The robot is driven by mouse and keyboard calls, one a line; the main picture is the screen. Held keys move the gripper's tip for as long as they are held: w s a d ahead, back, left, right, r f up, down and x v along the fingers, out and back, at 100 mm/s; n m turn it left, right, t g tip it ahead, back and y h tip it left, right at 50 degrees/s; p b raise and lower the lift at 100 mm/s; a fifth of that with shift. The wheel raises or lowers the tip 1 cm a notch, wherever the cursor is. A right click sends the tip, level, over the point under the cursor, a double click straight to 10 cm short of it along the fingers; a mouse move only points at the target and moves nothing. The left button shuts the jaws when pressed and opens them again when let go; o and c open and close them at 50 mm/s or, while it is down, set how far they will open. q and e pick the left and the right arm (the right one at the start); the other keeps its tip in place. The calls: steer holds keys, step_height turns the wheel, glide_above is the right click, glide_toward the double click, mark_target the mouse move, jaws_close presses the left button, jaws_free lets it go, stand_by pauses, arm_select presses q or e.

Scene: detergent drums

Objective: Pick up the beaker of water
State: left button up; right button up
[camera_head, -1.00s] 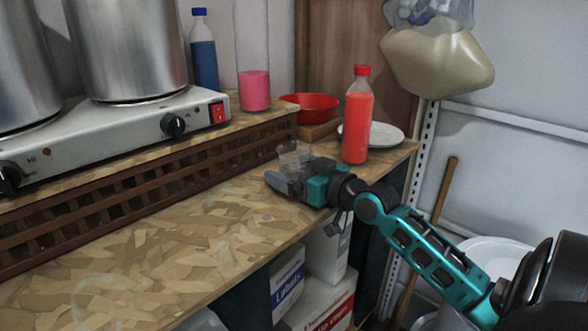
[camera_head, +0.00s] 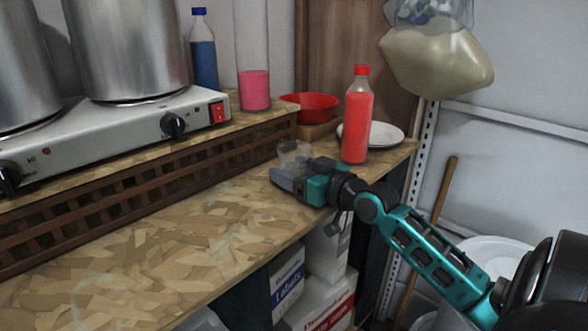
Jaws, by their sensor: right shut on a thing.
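The beaker (camera_head: 293,152) is small, clear and hard to make out; its upper part shows just behind my right gripper, above the wooden worktop (camera_head: 190,240). The water in it cannot be made out. My right gripper (camera_head: 285,178) is shut on the beaker, low over the right part of the worktop. The gripper body hides the beaker's lower part, so I cannot tell whether its base touches the worktop. My left gripper is not in view.
A red bottle (camera_head: 356,125) stands close behind my right gripper, beside a white plate (camera_head: 384,134) and a red bowl (camera_head: 310,106). A brown lattice (camera_head: 130,190) and a hotplate (camera_head: 110,135) with steel pots line the back. The front left worktop is clear.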

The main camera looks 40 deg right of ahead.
steer(key=shift+r, duration=0.1)
steer(key=shift+r, duration=0.25)
steer(key=shift+s+d+f, duration=0.1)
steer(key=shift+s+d, duration=0.1)
steer(key=shift+s, duration=1.95)
steer(key=shift+s+d, duration=0.15)
steer(key=shift+s, duration=1.95)
steer(key=s+b, duration=0.9)
steer(key=shift+d, duration=0.45)
steer(key=shift+s+f+b, duration=0.1)
steer(key=shift+b, duration=0.35)
